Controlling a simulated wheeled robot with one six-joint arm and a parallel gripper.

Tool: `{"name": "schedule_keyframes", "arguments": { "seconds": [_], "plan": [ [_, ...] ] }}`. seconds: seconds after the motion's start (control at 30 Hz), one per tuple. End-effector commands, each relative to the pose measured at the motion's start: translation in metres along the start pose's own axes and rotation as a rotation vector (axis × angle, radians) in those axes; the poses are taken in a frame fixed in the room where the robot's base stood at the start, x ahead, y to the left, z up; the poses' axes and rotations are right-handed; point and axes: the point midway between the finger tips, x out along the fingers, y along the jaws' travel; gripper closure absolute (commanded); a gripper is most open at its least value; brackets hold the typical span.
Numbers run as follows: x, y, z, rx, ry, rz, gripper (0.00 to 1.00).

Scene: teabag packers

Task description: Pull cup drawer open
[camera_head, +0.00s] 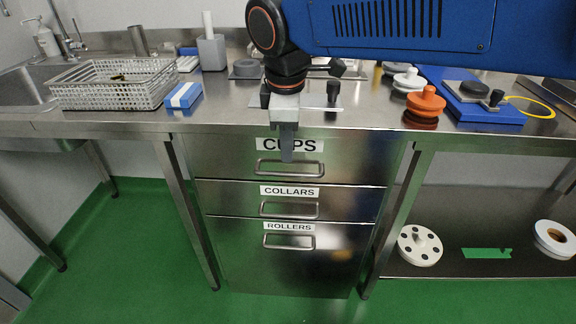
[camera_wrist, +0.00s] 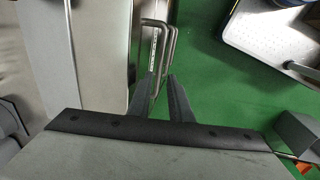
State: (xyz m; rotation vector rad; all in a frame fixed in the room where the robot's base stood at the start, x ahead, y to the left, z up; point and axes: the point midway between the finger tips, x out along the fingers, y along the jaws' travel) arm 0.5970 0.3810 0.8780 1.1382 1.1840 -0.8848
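The cup drawer (camera_head: 230,158) is the top drawer of a steel cabinet, under a "CUPS" label, and looks shut. Its bar handle (camera_head: 312,176) runs across the front. My gripper (camera_head: 287,152) points down in front of this drawer and covers part of the label and handle. In the wrist view my gripper (camera_wrist: 162,88) shows two dark fingers apart, with metal handle bars (camera_wrist: 165,50) just beyond and between the tips. Whether the fingers touch the handle I cannot tell.
Drawers labelled "COLLARS" (camera_head: 225,197) and "ROLLERS" (camera_head: 230,245) are below. The steel counter (camera_head: 225,115) above holds a white wire basket (camera_head: 115,85), a blue-and-white block (camera_head: 183,95) and an orange knobbed part (camera_head: 426,101). The green floor (camera_head: 120,240) in front is clear.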

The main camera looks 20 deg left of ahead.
Motion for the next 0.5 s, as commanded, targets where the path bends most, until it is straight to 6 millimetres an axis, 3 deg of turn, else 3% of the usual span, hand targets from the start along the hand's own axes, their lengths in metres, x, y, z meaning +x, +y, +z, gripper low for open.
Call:
{"name": "schedule_keyframes", "arguments": {
  "seconds": [0.2, 0.5],
  "plan": [
    [0.039, 0.000, 0.001, 0.000, -0.003, -0.003, 0.81],
    [0.070, 0.000, 0.000, 0.000, -0.001, -0.001, 0.81]
  ]
}}
